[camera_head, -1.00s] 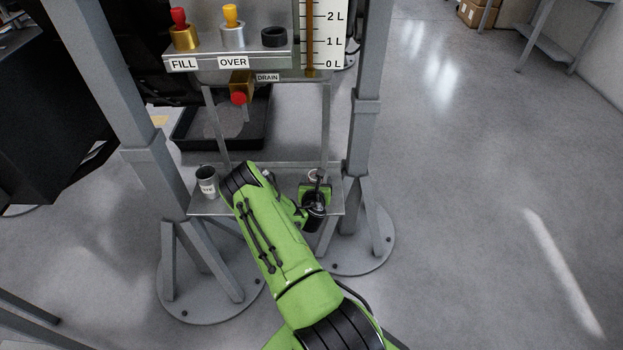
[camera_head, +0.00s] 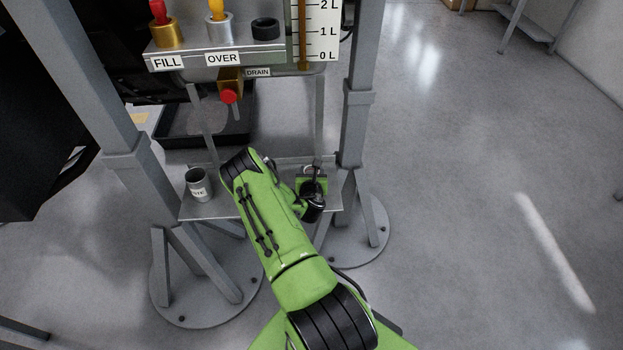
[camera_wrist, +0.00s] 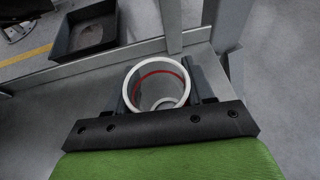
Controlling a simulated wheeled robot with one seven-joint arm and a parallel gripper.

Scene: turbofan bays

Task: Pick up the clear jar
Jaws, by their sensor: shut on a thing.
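The clear jar (camera_wrist: 158,80) shows in the wrist view as a round, open-topped vessel with a pale rim and a red line around its inside. My gripper (camera_wrist: 160,98) is shut on it, with a dark finger on each side. In the head view my gripper (camera_head: 312,178) is over the right part of the small shelf (camera_head: 215,208). A pale bit of rim shows there; my arm hides most of the jar. I cannot tell whether the jar touches the shelf.
A grey labelled cup (camera_head: 199,184) stands at the shelf's left end. Grey posts (camera_head: 357,95) flank the shelf. Above it are the FILL and OVER valves and a red-knobbed drain (camera_head: 229,96). A black tray (camera_head: 180,125) lies behind. Open floor is at right.

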